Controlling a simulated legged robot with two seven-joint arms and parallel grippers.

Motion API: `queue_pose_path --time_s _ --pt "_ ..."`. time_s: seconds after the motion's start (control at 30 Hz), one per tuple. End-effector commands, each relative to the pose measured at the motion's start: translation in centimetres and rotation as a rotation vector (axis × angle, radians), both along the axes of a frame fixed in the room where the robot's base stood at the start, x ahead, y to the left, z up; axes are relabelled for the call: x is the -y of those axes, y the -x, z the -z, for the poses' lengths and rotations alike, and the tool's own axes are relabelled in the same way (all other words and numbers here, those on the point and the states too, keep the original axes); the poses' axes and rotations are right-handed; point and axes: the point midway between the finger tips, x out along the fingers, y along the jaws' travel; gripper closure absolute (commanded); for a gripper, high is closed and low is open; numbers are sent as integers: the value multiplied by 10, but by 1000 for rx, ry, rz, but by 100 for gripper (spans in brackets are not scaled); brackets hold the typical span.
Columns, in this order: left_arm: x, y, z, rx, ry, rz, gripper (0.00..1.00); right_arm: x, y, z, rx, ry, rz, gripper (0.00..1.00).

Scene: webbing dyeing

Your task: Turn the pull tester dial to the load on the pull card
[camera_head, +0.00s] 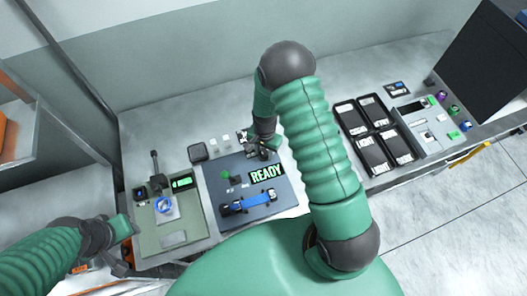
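The pull tester appears to be the blue-grey panel (213,186) in the middle of the bench, with a lit green READY display (266,172). A blue strap piece (249,203) lies across its front between dark clamps. A small green and dark part (232,177) stands on the panel; I cannot tell if it is the dial. My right gripper (257,150) points down at the panel's back edge, and its fingers are too small to read. My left gripper (121,228) is at the lower left, beside the green panel, its fingers unclear. I cannot make out the pull card's print.
A green panel (178,243) with a small display, upright lever and blue ring (163,205) stands left of the tester. Black trays (361,135) with labelled items, a button panel (428,125) and a dark monitor (482,60) are at the right. The back of the bench is mostly clear.

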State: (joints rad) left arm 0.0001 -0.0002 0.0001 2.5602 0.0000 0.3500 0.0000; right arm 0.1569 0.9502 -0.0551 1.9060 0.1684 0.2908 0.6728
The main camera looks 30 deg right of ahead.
Motion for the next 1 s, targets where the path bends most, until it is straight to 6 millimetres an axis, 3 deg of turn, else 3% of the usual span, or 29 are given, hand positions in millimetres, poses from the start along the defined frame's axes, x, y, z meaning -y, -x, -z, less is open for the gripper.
queue_pose_path --time_s 0.03,0.27,1.0 --pt "0 0 0 0 0 0 64 -2 0 -1 1 1 -2 70" --pt "0 0 0 0 0 0 64 -6 2 -2 -1 6 -2 100" --pt "0 0 0 0 0 0 64 -8 2 -2 -3 1 -5 100"
